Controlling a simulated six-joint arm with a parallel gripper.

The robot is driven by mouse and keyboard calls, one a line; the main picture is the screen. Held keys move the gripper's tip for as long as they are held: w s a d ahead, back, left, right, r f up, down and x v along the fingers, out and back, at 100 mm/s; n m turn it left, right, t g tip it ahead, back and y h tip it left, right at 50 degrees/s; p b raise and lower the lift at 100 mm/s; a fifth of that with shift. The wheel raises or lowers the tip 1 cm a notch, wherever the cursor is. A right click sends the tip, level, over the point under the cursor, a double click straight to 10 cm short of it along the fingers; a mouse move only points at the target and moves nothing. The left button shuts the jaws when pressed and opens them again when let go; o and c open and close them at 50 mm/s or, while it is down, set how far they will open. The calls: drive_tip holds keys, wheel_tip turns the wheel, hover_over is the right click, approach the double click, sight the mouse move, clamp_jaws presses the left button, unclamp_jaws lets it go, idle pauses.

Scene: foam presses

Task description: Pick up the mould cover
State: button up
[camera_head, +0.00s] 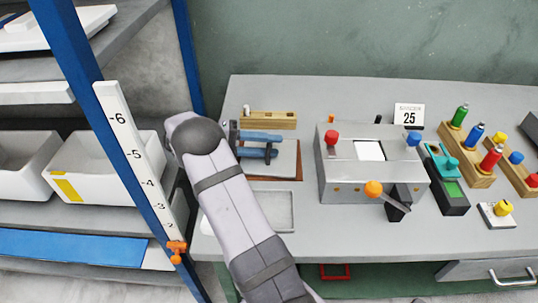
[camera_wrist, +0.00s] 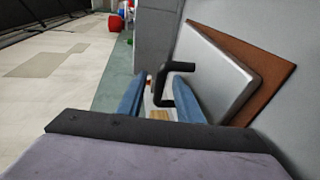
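The mould cover is a light grey plate with a dark bar handle. In the head view the plate (camera_head: 286,163) lies on a brown board (camera_head: 299,172), partly hidden by my gripper. My gripper (camera_head: 276,145) reaches over the plate with its two blue fingers apart. In the wrist view the plate (camera_wrist: 222,75) and its black handle (camera_wrist: 172,90) show clearly. The handle reaches into the gap between the open fingers of my gripper (camera_wrist: 160,92), nearer the right finger. I cannot tell whether a finger touches it.
A wooden block (camera_head: 268,120) stands behind the plate, and a shallow grey tray (camera_head: 283,211) lies in front. A grey press box (camera_head: 345,180) with knobs and a lever stands to the right. The bench front is clear.

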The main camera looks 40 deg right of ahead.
clamp_jaws()
drive_tip(key=shift+r, duration=0.15)
wheel_tip(320, 180, up, 10)
drive_tip(key=shift+f+b, duration=0.1)
drive_tip(key=shift+b, duration=0.4)
wheel_tip(320, 180, up, 12)
drive_tip(key=p, duration=1.1)
drive_tip(key=shift+f+p, duration=0.2)
drive_tip(key=shift+p, duration=0.1)
